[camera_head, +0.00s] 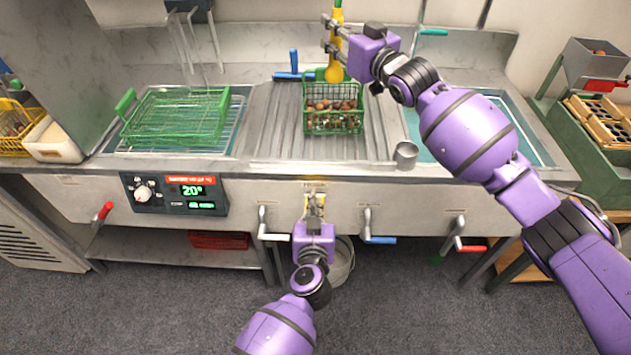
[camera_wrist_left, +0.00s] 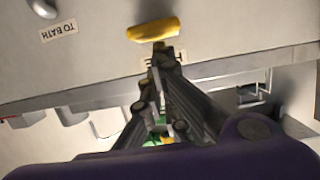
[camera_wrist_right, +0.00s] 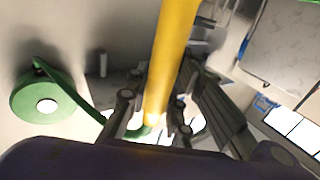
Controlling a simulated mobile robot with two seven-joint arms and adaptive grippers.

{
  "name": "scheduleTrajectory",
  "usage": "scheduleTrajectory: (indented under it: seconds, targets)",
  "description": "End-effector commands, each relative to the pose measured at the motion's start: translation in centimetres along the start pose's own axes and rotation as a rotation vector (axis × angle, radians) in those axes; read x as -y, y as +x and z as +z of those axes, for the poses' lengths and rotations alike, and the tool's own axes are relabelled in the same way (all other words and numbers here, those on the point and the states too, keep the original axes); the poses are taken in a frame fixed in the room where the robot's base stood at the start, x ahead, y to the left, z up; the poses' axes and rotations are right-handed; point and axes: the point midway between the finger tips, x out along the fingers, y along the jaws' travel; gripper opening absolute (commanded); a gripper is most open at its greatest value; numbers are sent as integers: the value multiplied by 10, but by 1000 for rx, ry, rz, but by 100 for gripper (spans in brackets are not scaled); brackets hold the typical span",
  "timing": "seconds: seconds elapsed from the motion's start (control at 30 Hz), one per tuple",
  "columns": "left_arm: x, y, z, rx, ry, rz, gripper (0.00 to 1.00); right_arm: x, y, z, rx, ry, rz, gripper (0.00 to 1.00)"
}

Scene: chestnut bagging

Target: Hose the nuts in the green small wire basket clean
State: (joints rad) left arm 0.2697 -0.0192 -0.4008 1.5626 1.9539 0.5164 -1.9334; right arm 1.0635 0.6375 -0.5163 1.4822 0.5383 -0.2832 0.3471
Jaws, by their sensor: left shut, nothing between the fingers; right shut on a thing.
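The green small wire basket (camera_head: 334,131) stands on the ribbed drainboard in the head view, with brown nuts (camera_head: 333,108) in it. My right gripper (camera_head: 331,36) is shut on a yellow hose wand (camera_head: 334,72) above and behind the basket. The wand hangs roughly upright, its lower end just over the basket's back side. The wand also shows in the right wrist view (camera_wrist_right: 170,55). My left gripper (camera_head: 314,207) is shut and empty at the counter's front panel.
A larger green wire basket (camera_head: 175,118) lies over the left basin. Levers with white, blue (camera_head: 380,240) and red ends stick out of the front panel.

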Motion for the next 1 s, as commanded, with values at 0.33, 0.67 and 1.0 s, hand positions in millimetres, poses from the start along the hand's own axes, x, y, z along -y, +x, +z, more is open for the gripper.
scheduleTrajectory:
  seconds: [0.33,0.67,1.0]
  targets:
    - [0,-1,3,1,2,0,0,0,0,-1,-2,0,0,0]
    - [0,-6,44,3,2,-1,0,0,0,-1,-2,0,0,0]
    - [0,-6,45,2,0,0,0,0,0,-1,-2,0,0,0]
